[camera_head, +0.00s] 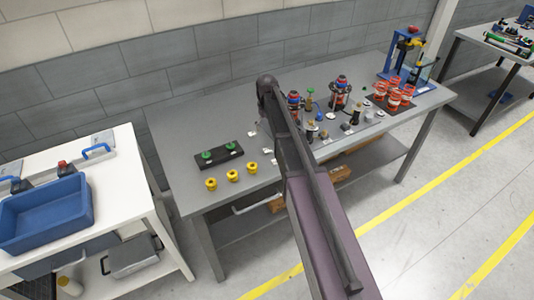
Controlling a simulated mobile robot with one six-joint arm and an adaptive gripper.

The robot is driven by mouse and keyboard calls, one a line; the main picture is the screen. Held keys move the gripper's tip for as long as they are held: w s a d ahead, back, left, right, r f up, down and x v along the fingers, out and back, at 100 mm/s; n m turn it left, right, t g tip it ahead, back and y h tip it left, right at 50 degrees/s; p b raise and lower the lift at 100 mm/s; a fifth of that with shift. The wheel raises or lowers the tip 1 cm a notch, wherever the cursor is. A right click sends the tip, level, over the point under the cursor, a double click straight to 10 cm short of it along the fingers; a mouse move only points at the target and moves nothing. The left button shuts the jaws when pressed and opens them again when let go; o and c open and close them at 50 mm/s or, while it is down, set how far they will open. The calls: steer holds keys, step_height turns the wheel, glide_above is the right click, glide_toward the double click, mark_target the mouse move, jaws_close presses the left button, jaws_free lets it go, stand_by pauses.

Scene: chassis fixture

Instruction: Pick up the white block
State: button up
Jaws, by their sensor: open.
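Several small white pieces lie on the grey workbench (185,125). One small white block-like piece (267,151) is near the middle of the bench, just left of my arm. Another white piece (274,162) lies a little nearer the front edge. I cannot tell which of them is the white block. My arm reaches from the bottom of the view up over the bench and hides part of its middle. I cannot make out my gripper or its fingers.
A black holder with green knobs (220,155) and yellow cups (232,175) stand at left. Red-and-black parts (340,92), orange springs (395,92) and a blue press frame (402,55) stand at right. A white table with a blue bin (45,210) is at far left.

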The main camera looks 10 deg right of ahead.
steer(key=b, duration=0.7)
glide_above(268, 151)
steer(key=shift+w+a+f, duration=0.1)
steer(key=shift+w+f, duration=0.05)
steer(key=shift+f, duration=1.8)
steer(key=shift+w+a+f, duration=0.1)
steer(key=shift+w+f, duration=0.05)
steer(key=shift+f, duration=1.75)
steer(key=shift+s+d+f+b, duration=0.1)
steer(key=shift+f+b, duration=1.2)
steer(key=shift+b, duration=0.1)
steer(key=shift+s+d+f+b, duration=0.1)
steer(key=shift+f+b, duration=1.2)
steer(key=shift+b, duration=0.05)
steer(key=c, duration=1)
